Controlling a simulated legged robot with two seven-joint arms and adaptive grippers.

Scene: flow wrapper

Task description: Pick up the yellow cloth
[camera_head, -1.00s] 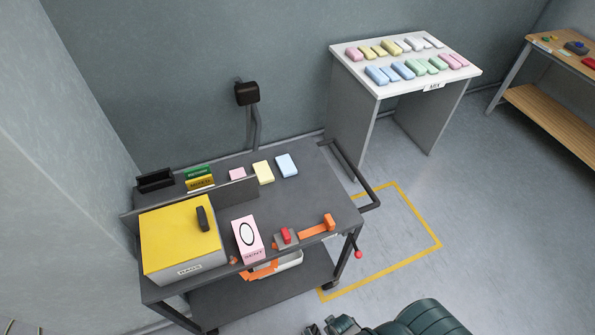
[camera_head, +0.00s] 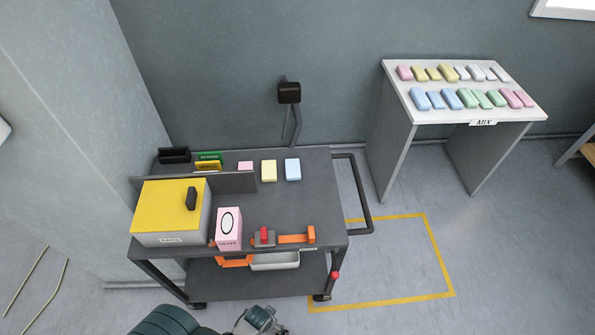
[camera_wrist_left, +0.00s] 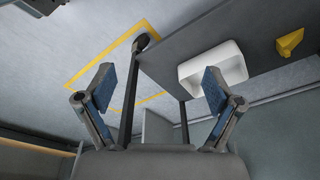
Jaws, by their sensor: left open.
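A small yellow folded cloth (camera_head: 269,170) lies flat on the back part of the grey cart's top (camera_head: 285,210), between a pink one (camera_head: 245,166) and a blue one (camera_head: 293,169). More yellow pieces (camera_head: 448,73) lie in the back row on the white table (camera_head: 400,112). My left gripper (camera_head: 262,318) is at the bottom edge of the head view, in front of the cart and far from the cloth. In the left wrist view its fingers (camera_wrist_left: 160,88) are spread with nothing between them. My right gripper is not in view.
A yellow-lidded box (camera_head: 170,205), a pink carton (camera_head: 229,228) and an orange-handled tool (camera_head: 290,238) occupy the cart's front. An upright grey divider (camera_head: 230,182) stands left of the cloths. A white tray (camera_head: 275,261) sits below. Floor right of the cart is clear.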

